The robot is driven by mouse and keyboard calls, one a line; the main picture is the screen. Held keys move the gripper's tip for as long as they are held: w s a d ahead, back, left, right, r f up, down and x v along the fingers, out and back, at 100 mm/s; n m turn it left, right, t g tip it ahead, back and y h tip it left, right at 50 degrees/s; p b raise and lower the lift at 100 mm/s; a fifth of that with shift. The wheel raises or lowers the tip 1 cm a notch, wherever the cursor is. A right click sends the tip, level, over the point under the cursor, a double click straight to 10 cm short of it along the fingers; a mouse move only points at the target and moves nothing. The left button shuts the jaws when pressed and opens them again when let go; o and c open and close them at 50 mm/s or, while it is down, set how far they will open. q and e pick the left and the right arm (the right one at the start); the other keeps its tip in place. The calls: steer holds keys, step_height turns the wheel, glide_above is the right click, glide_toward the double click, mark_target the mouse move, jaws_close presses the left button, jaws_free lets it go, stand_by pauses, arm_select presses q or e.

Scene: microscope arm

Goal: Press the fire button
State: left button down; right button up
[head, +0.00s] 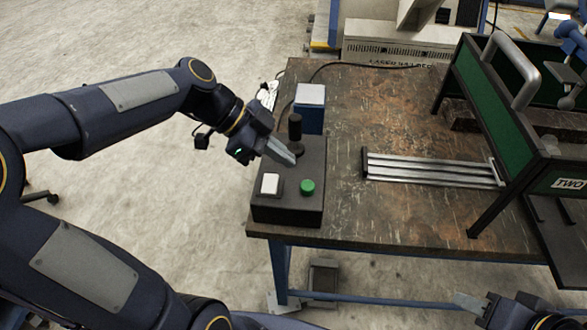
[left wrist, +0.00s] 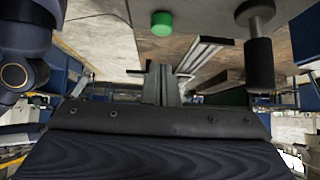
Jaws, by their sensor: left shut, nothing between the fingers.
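A black control box (head: 290,213) sits at the table's near left corner. It carries a round green button (head: 307,187), a white square button (head: 270,184) and an upright black joystick (head: 295,128). No label marks one as the fire button. My left gripper (head: 291,160) is shut and empty above the box, between the joystick and the buttons, apart from the green button. In the left wrist view the green button (left wrist: 162,24) and the joystick (left wrist: 259,62) show beyond the shut fingers (left wrist: 161,84). My right gripper (head: 475,304) is partly in view at bottom right, its opening unclear.
A blue box with a white top (head: 309,97) stands behind the joystick. Metal rails (head: 430,170) lie on the worn table (head: 375,105). A green and black frame with a grey handle (head: 515,72) stands at the right. The table between box and rails is clear.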

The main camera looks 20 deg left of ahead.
arm_select(q)
steer(key=v, duration=0.5)
steer(key=shift+a+r, duration=0.1)
steer(key=shift+r, duration=0.1)
